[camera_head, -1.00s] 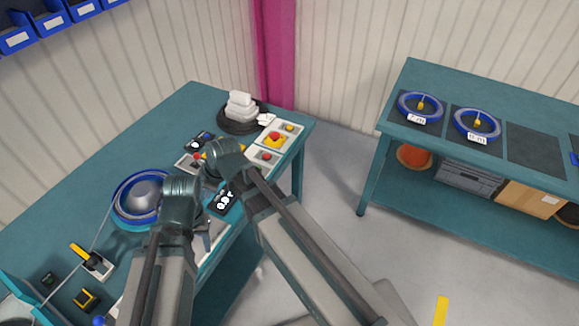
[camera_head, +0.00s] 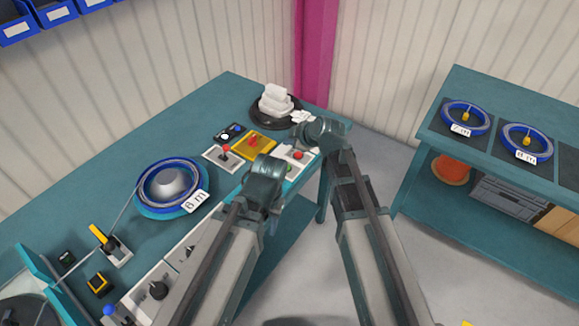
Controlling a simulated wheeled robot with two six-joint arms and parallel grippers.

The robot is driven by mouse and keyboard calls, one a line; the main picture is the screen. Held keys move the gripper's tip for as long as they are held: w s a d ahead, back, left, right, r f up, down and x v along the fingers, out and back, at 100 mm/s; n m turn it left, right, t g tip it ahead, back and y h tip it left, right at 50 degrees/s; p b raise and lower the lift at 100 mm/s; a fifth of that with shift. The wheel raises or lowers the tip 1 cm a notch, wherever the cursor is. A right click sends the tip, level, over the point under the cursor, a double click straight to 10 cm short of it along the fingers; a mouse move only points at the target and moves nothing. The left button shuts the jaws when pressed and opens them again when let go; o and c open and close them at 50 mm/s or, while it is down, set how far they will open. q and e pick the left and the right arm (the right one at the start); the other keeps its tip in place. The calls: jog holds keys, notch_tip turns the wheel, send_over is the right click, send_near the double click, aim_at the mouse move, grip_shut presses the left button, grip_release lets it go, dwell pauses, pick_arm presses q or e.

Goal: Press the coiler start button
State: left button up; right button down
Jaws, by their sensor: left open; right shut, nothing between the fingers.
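A pale control box (camera_head: 301,158) with a red button and a green button (camera_head: 290,167) stands near the right end of the left bench; I cannot tell for certain which button starts the coiler. The coiler (camera_head: 172,184) carries a blue-rimmed reel, with a label reading 8 m (camera_head: 195,202) beside it. My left gripper (camera_head: 264,186) is open over the bench's front edge, just left of and below the control box, its fingertips largely hidden. My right gripper (camera_head: 303,134) is shut and empty above the box's far side, partly covering it.
A yellow box with a red knob (camera_head: 254,143), a red-lever box (camera_head: 222,156) and a black box (camera_head: 229,133) stand close by. A black reel with white blocks (camera_head: 275,105) is behind them. The right bench (camera_head: 436,127) holds blue reels; floor lies between benches.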

aim_at(289, 168)
jog(key=shift+f, duration=0.1)
notch_tip(289, 168, down, 9)
jog(key=b, duration=0.9)
dwell(1.8)
jog(key=shift+f+b, duration=0.25)
jog(key=shift+b, duration=0.05)
